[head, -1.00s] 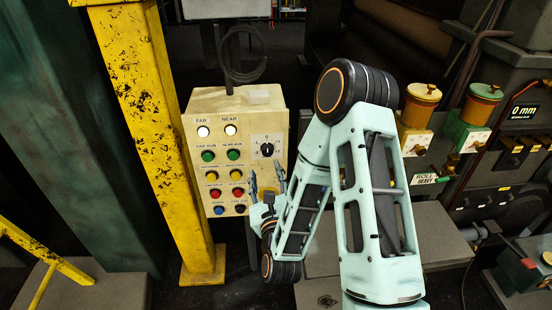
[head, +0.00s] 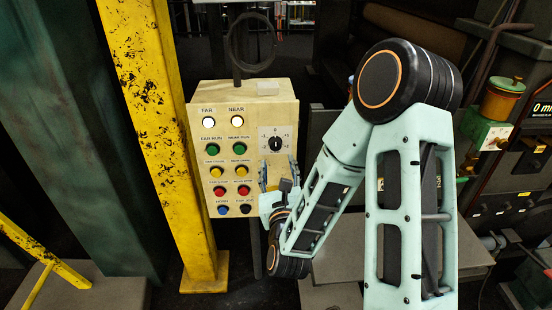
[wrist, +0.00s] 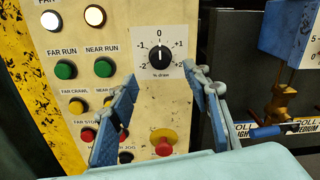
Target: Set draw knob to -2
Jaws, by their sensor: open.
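The draw knob (wrist: 159,57) is a black round knob on a white dial plate marked -2 to +2, on the cream control panel (head: 262,185). Its white pointer line stands upright, toward 0. The draw knob (head: 275,144) also shows at the panel's right side in the head view. My gripper (head: 278,172) is open, just below the knob in the head view. In the wrist view its blue fingers (wrist: 162,105) stand apart, one on each side below the dial, with nothing between them. They do not appear to touch the knob.
Below the dial is a red button on a yellow base (wrist: 163,145). Lit white lamps and green, yellow, red, blue and black buttons fill the panel's left. A yellow post (head: 165,120) stands left of the panel. A blue box (wrist: 285,30) with a brass fitting is at right.

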